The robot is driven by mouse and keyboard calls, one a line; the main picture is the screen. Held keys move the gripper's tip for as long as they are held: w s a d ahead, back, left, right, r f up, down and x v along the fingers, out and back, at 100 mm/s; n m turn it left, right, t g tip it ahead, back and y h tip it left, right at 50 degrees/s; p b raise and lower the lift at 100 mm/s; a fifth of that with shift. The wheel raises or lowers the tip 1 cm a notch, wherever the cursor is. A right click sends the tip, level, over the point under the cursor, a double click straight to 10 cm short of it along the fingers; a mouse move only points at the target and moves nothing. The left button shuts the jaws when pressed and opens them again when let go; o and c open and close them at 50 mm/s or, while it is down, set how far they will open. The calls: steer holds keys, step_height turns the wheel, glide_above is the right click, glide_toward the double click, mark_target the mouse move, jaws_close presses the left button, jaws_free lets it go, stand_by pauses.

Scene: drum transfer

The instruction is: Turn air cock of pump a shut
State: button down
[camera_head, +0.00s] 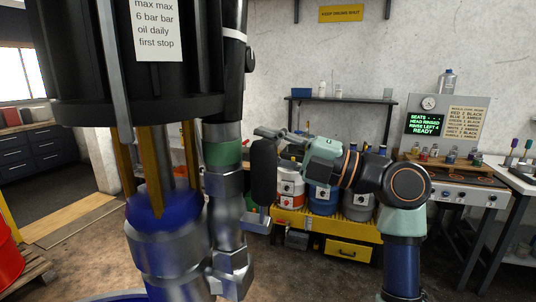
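A large pump (138,80) fills the left foreground, very close to the camera. It has a black head with a white note reading "max 6 bar", "oil daily" and "first stop". Below are yellow rods, a blue collar (165,212) and a grey metal body. A metal and black pipe with a green band (222,154) stands along its right side. I cannot make out which part is the air cock. My gripper (268,134) is right of this pipe, at the end of my teal and black arm. Its fingertips are small and partly hidden, so their opening is unclear.
Drums with orange, blue and grey bands (322,198) stand behind my arm on a yellow base (345,226). A wall shelf (340,99) holds small containers. A bench with a green-lit screen (424,124) is at right. A red drum (8,255) stands at far left.

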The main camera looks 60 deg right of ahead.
steer(key=shift+r, duration=0.15)
steer(key=c, duration=0.8)
jaws_free()
steer(key=shift+c, duration=0.2)
steer(key=v, duration=1.2)
